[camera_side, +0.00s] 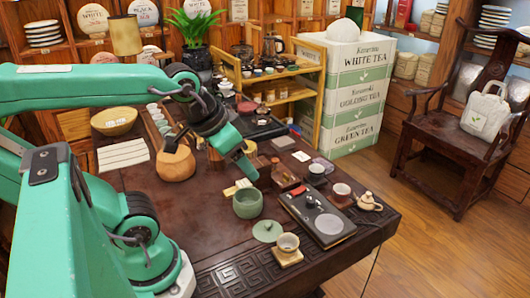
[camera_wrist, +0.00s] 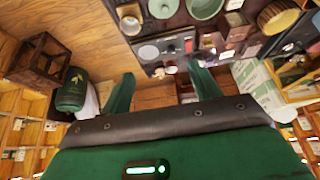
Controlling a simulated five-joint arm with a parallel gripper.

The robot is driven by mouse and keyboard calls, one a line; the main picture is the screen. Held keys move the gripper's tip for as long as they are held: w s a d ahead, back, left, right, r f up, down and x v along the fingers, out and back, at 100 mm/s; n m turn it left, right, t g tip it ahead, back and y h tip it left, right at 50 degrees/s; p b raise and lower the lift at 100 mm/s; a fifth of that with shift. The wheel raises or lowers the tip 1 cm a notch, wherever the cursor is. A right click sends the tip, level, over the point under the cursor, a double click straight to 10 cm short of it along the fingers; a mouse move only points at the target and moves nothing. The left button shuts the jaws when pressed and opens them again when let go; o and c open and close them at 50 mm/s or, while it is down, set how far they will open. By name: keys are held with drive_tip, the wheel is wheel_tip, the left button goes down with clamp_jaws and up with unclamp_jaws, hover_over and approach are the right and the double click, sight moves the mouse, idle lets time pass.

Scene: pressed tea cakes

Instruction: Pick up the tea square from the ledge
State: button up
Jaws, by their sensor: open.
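My gripper (camera_side: 247,170) points down over the dark wooden table (camera_side: 130,180), behind the green bowl (camera_side: 248,204). In the wrist view my gripper (camera_wrist: 161,70) shows two green fingers spread apart, with nothing held between them. Several small blocks lie near it on the table. They include a pale yellow piece (camera_side: 229,191) by the bowl and a reddish-brown block (camera_side: 298,190) to the right. I cannot tell which small piece is the tea square, and I cannot make out a distinct ledge.
A round wooden container (camera_side: 176,165) stands left of my gripper.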

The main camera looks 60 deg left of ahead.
drive_tip(key=g, duration=0.6)
hover_over(241, 184)
wheel_tip(241, 184, down, 16)
drive_tip(key=shift+w+a+r, duration=0.1)
drive_tip(key=shift+r, duration=0.1)
drive_tip(key=shift+f, duration=1.25)
drive_tip(key=shift+f, duration=0.1)
drive_tip(key=shift+f, duration=2.5)
